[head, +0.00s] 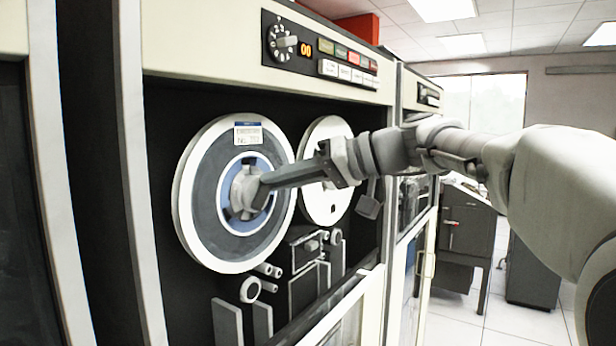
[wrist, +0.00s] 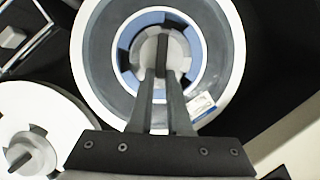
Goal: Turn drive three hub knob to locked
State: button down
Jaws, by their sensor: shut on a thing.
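The hub knob (head: 243,192) is a grey round knob at the centre of the left tape reel (head: 205,180) on the tape drive. The reel is grey with a white rim, a blue hub ring and a label. My gripper (head: 262,190) reaches in from the right and is shut on the knob. In the wrist view the knob (wrist: 147,50) sits behind my fingertips (wrist: 162,62), which pinch its dark central bar. The fingers hide part of the knob, and I cannot read any locked mark on it.
A second white reel (head: 318,150) is just right, partly behind my arm; its own hub knob (wrist: 30,155) shows in the wrist view. Below are rollers (head: 250,289) and guides. A control panel (head: 325,55) with a dial and buttons is above.

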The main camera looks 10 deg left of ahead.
jog(key=shift+w+d+f+m+g+y+b, duration=0.15)
jog(key=shift+f+m+g+y, duration=0.35)
jog(key=shift+m, duration=0.85)
jog(key=shift+w+f+m+g+y+b, duration=0.1)
jog(key=shift+w+f+m+y+b, duration=0.2)
jog(key=shift+m+y, duration=0.7)
jog(key=shift+w+d+f+m+g+y+b, duration=0.1)
jog(key=shift+w+f+m+g+y+b, duration=0.25)
jog(key=shift+m, duration=1.3)
jog(key=shift+s+f, duration=0.1)
jog(key=shift+s, duration=0.1)
jog(key=c, duration=0.9)
grip_release()
jog(key=shift+o, duration=0.2)
jog(key=d, duration=1.7)
jog(key=shift+d+b, duration=0.2)
jog(key=shift+b, duration=0.2)
jog(key=shift+f, duration=0.1)
